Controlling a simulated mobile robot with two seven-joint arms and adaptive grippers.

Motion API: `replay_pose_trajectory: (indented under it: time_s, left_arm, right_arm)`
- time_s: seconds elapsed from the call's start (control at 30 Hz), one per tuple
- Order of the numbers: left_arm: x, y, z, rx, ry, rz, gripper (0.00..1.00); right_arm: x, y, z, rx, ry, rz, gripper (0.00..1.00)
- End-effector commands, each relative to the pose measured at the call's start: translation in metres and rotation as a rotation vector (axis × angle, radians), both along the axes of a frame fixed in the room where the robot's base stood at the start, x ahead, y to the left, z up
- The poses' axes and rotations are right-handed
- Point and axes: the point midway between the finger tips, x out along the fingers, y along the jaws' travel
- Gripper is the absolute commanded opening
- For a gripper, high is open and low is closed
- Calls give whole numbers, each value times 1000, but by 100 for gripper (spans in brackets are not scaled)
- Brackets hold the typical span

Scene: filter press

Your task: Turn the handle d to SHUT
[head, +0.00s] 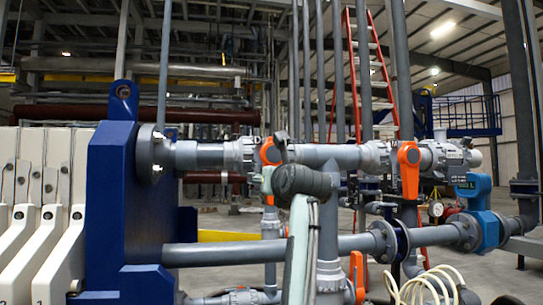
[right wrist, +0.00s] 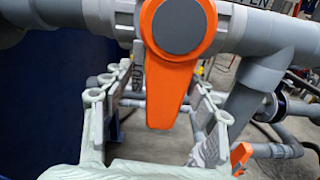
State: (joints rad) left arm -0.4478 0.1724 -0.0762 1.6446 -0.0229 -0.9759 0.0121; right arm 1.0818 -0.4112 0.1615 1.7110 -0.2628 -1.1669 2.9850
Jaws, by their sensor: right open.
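An orange valve handle (head: 270,153), which I take to be handle d, sits on the grey horizontal pipe in the head view. In the right wrist view the handle (right wrist: 166,90) hangs down from its round grey hub. My right gripper (right wrist: 162,88) is open, one finger on each side of the handle. Gaps show on both sides. In the head view my right arm hides part of the handle. My left gripper is not in view.
A second orange handle (head: 409,168) hangs on the same pipe to the right. A lower orange handle (head: 357,275) is below. A blue press frame (head: 110,200) with white plates (head: 60,255) stands left. A lower grey pipe (head: 220,254) runs behind my arm.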

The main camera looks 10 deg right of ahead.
Motion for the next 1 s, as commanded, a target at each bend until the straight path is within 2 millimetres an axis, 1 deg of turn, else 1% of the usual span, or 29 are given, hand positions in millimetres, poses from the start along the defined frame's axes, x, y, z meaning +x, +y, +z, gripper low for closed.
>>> replay_pose_trajectory:
  time_s: [0.07,0.13,0.4,0.5,0.63,1.0]
  left_arm:
    - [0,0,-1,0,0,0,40]
    - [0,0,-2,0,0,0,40]
    - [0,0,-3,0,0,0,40]
    - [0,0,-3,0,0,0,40]
    - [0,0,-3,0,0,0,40]
    - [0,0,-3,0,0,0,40]
  right_arm:
    - [-4,-1,0,0,-2,-2,59]
    - [-13,-2,0,0,-3,-3,59]
    - [-53,-3,0,-1,-3,-3,59]
    - [-64,-4,0,-1,-2,-4,59]
    - [-70,-4,0,-2,-1,-3,59]
    - [-70,-4,0,-1,-1,-3,59]
